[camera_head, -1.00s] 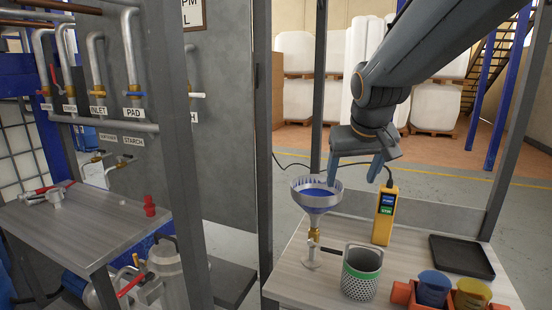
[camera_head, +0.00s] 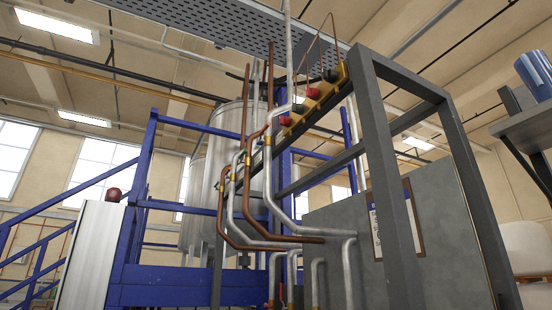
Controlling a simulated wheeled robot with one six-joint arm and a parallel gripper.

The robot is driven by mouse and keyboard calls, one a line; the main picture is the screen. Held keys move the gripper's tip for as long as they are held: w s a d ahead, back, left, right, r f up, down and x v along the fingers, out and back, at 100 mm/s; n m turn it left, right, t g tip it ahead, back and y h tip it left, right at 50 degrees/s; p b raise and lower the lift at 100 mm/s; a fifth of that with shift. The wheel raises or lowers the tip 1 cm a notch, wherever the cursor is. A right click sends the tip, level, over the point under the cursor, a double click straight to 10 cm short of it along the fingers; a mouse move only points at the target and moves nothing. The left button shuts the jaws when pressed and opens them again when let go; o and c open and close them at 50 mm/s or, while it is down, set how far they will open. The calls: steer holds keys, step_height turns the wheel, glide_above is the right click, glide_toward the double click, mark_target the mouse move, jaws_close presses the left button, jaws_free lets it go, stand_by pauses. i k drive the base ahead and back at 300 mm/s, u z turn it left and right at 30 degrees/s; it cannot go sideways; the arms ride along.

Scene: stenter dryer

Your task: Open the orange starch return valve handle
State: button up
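I cannot pick out an orange starch return valve handle for certain in the head view. Several copper and grey pipes (camera_head: 236,215) run down the middle, with small brass fittings (camera_head: 267,140) on them. A yellow-orange bar (camera_head: 322,93) with red and black knobs sits high above them. Small orange-brown fittings (camera_head: 270,304) show at the bottom edge, cut off by the frame. My gripper is out of the picture, so its state does not show.
A dark grey frame (camera_head: 388,180) stands in front of a grey panel (camera_head: 440,235) at the right. A blue steel structure (camera_head: 135,225) and a large metal tank (camera_head: 232,135) are behind at the left. A perforated platform (camera_head: 230,22) hangs overhead.

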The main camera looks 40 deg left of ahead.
mark_target(267, 126)
steer(key=u, duration=1.9)
steer(key=k, duration=0.5)
steer(key=u, duration=0.55)
steer(key=i, duration=1.4)
steer(key=z, duration=0.1)
